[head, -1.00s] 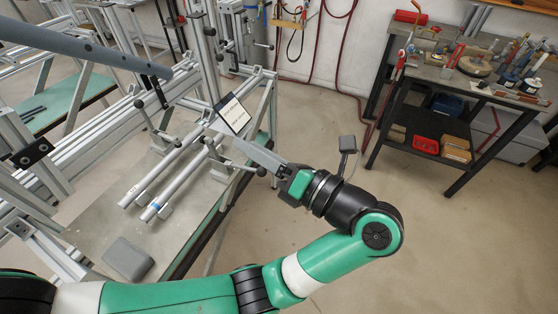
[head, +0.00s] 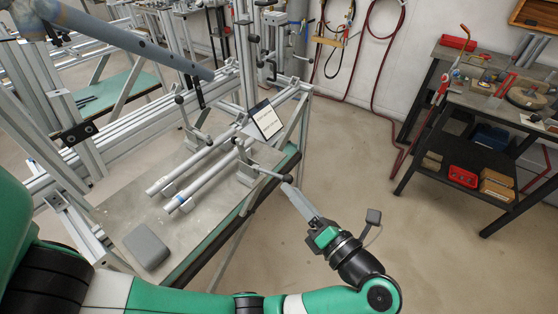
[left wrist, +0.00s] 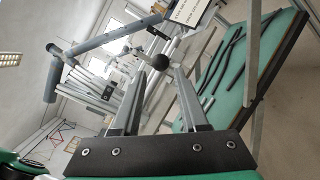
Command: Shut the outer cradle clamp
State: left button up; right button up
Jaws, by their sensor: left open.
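Two grey tubes, one the blue-banded tube (head: 212,180), lie side by side in cradles on the jig table. Beside their far right ends, the outer cradle clamp (head: 262,171) has its lever sticking out to the right, ending in a black knob (head: 287,178). I cannot tell whether this clamp is open or shut. My left gripper (head: 287,188) points at the knob from the lower right, its tips close to it. My right gripper is not in view.
A second clamp handle (head: 179,99) stands upright behind the tubes. A tilted sign (head: 266,120) is near their far ends. A grey block (head: 147,246) lies at the table's front. Open floor lies right of the jig, before a dark workbench (head: 432,95).

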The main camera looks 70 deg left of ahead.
aim_at(278, 176)
pick_arm(q)
jog(key=x, duration=0.3)
jog(key=b+x, duration=0.1)
jog(key=x, duration=0.1)
jog(key=shift+s+a+f, duration=0.1)
jog(key=shift+a+f, duration=0.1)
jog(key=shift+a, duration=0.2)
jog(key=shift+s+a, duration=0.1)
jog(key=shift+a, duration=0.5)
jog(key=shift+r, duration=0.1)
grip_shut()
dwell(0.3)
